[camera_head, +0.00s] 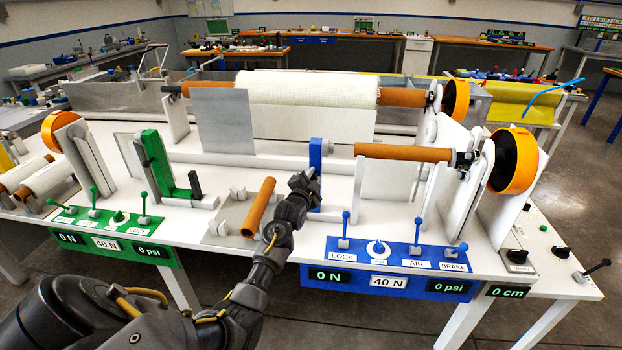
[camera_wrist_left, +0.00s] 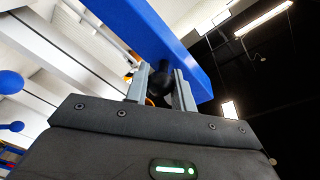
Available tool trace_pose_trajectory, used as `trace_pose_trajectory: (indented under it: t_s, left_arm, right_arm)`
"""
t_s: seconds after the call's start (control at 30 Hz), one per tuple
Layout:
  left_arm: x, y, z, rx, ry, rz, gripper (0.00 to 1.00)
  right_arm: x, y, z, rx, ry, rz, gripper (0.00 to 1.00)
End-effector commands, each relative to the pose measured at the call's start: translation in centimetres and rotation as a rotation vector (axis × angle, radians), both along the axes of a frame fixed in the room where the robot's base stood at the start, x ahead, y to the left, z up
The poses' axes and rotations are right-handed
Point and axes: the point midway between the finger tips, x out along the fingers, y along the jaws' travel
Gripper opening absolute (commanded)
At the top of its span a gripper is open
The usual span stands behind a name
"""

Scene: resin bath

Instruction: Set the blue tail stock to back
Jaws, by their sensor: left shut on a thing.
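The blue tail stock (camera_head: 315,160) is an upright blue post on the white bench, right of the middle in the head view. In the left wrist view it is a long blue bar (camera_wrist_left: 150,32) crossing above the fingers. My left gripper (camera_head: 308,178) is at the post's left side. In the wrist view its fingers (camera_wrist_left: 163,88) are shut on a dark round knob (camera_wrist_left: 164,80) beside the blue bar. The exact contact is partly hidden. My right gripper is in neither view.
A brown core (camera_head: 404,152) is on the spindle right of the tail stock. Another brown core (camera_head: 259,205) lies on a tray left of my arm. The blue panel (camera_head: 388,268) with upright levers is at the bench front. A green tail stock (camera_head: 153,162) stands to the left.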

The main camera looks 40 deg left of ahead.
Motion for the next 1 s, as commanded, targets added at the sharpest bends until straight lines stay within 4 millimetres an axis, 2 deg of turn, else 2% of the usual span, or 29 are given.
trace_pose_trajectory:
  t_s: [0.07, 0.1, 0.2, 0.23, 0.5, 0.63, 1.0]
  left_arm:
    - [-0.1, 0.3, 0.1, 0.0, -0.001, 0.006, 0.0]
    - [-0.1, 0.4, 0.1, 0.0, -0.001, 0.007, 0.3]
    - [-0.1, 0.4, 0.1, 0.0, -0.001, 0.006, 0.43]
    - [-0.1, 0.3, 0.1, 0.0, -0.001, 0.006, 0.45]
    - [-0.2, 0.1, 0.0, 0.0, -0.001, 0.002, 0.45]
    - [-1.1, -0.2, -0.1, 0.002, -0.002, 0.003, 0.45]
    - [-7.6, -2.1, -0.2, 0.0, -0.001, 0.003, 0.45]
  right_arm:
    - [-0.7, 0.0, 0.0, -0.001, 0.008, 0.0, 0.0]
    - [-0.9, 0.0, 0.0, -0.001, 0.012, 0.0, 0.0]
    - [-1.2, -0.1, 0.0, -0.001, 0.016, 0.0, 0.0]
    - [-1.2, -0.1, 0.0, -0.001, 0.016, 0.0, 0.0]
    - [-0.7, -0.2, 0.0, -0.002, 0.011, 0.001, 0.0]
    - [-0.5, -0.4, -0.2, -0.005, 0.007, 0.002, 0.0]
    - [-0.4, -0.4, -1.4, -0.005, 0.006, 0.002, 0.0]
